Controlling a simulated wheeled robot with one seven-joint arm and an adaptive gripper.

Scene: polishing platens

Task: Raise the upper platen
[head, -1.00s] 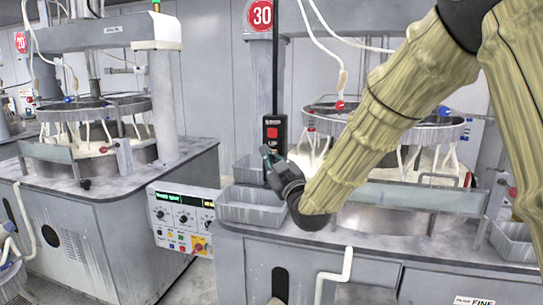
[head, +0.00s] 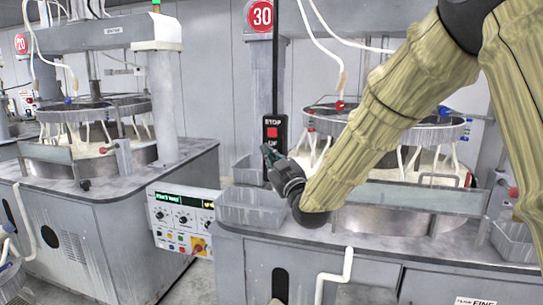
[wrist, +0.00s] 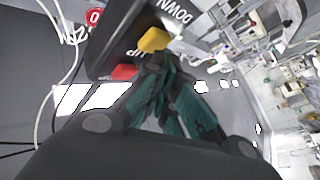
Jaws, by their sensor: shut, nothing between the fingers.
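The upper platen (head: 440,133) is the ringed disc with hoses on the right machine, partly hidden behind my arm. It sits low over the pale lower basin. A black hanging pendant (head: 274,128) with a red stop button hangs in front of it at left. In the wrist view the pendant (wrist: 112,40) shows a yellow button (wrist: 153,39), a red button (wrist: 123,71) and the words DOWN and UP. In the wrist view my gripper's tips (wrist: 160,60) are close to the yellow button; contact cannot be told.
A grey tray (head: 252,212) lies on the machine's edge below my gripper. A control box (head: 182,220) with knobs and a green display stands to the left. A second machine (head: 100,210) fills the left side. A clear guard (head: 400,198) fronts the right basin.

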